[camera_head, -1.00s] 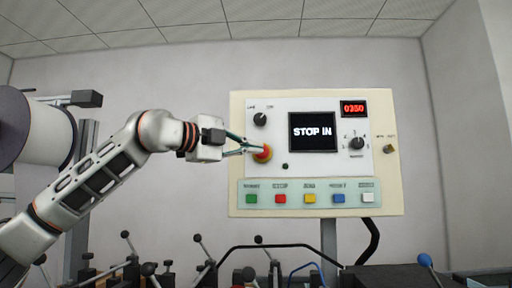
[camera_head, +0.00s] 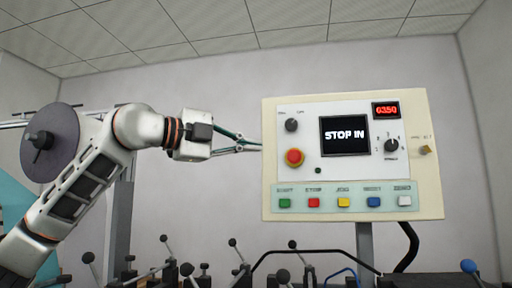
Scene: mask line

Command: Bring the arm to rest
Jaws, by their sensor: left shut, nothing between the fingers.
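My left arm comes in from the left. Its gripper (camera_head: 258,147) is shut and empty, with its fingertips close to the left edge of the control panel (camera_head: 354,277) stand's cream box (camera_head: 435,190). My right gripper is not in view.
A row of coloured buttons (camera_head: 344,202) runs along the panel's bottom. Several black levers with ball knobs (camera_head: 187,269) stand below. A grey reel (camera_head: 50,150) is at the left. The wall between arm and ceiling is clear.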

